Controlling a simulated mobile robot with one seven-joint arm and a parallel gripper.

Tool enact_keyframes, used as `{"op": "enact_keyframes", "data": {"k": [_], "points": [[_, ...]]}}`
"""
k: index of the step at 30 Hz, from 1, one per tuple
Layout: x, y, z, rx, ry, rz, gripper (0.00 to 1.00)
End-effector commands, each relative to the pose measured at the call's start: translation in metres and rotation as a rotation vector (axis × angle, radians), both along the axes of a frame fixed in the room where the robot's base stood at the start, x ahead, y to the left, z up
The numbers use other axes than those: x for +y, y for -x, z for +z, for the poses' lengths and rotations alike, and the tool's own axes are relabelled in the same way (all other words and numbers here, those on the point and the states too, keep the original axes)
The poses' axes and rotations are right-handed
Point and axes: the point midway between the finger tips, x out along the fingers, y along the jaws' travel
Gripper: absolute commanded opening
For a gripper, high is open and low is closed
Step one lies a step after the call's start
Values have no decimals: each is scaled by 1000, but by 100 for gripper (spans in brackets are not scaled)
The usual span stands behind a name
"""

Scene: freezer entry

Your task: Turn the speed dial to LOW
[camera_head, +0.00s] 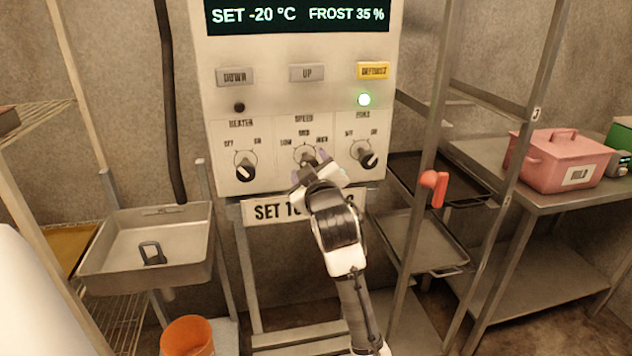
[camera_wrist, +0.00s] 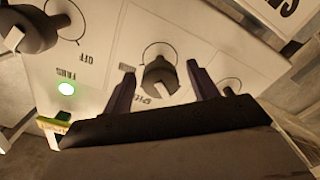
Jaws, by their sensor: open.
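The speed dial (camera_head: 306,156) is the middle one of three dials on the white control panel (camera_head: 222,130). LOW, MED and HIGH labels stand around its upper side. My gripper (camera_head: 311,168) is in front of it and covers its lower part. In the wrist view the panel appears upside down, and the grey speed dial (camera_wrist: 158,76) shows between the two dark fingers of my gripper (camera_wrist: 160,80). The fingers are apart, one on each side of the dial, with gaps visible. Whether they touch it is unclear. I cannot tell for sure which label the dial points at.
The heater dial (camera_head: 245,165) and fans dial (camera_head: 366,155) flank the speed dial. DOWN, UP and yellow DEFROST (camera_head: 373,71) buttons sit above, with a lit green lamp (camera_head: 364,99). A metal sink (camera_head: 195,225) stands left, a rack with trays (camera_head: 420,240) right.

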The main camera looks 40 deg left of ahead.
Motion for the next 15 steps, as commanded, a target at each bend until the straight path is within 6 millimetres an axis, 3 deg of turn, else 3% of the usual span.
{"op": "enact_keyframes", "data": {"k": [15], "points": [[-82, 69, -2, -1, -1, -2, 59]]}}
